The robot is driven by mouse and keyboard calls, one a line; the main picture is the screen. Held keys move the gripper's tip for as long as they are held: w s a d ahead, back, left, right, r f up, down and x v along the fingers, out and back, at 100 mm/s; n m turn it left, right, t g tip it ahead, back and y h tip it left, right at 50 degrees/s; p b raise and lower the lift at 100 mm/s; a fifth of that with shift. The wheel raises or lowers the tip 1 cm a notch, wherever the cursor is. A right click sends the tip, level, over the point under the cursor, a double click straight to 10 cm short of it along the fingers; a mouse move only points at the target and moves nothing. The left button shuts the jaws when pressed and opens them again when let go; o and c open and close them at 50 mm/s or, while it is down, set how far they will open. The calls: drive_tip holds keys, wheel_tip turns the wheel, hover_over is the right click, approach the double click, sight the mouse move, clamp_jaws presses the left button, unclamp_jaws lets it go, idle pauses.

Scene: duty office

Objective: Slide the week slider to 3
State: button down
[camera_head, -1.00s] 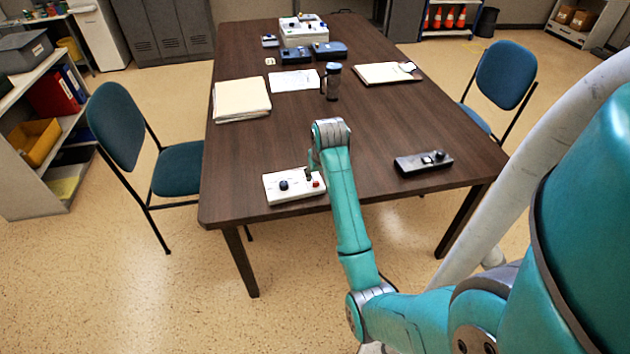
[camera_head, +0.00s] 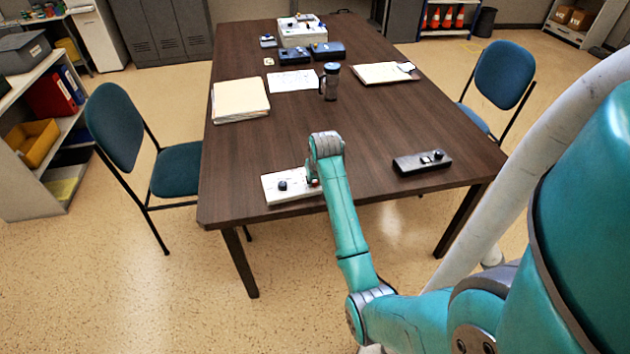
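A white control panel (camera_head: 273,190) lies on the near edge of the table, with a black knob (camera_head: 282,186) on its left part. My gripper (camera_head: 313,182) points down at the panel's right end, at or just above it; contact cannot be told. My wrist and forearm cover most of the gripper and the panel's right end. Whether its fingers are open is too small to see. No week slider or number marks can be made out. A black control box (camera_head: 421,163) with small controls on top lies to the right of my arm.
The dark table (camera_head: 240,150) is clear around the panel. Farther back are a stack of folders (camera_head: 240,100), a dark bottle (camera_head: 331,82), a clipboard (camera_head: 384,73), paper and several devices. Blue chairs (camera_head: 117,125) stand at both sides.

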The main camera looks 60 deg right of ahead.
sight(316, 190)
drive_tip(key=shift+w+d, duration=1.2)
drive_tip(key=c, duration=1)
unclamp_jaws()
drive_tip(key=v, duration=1.2)
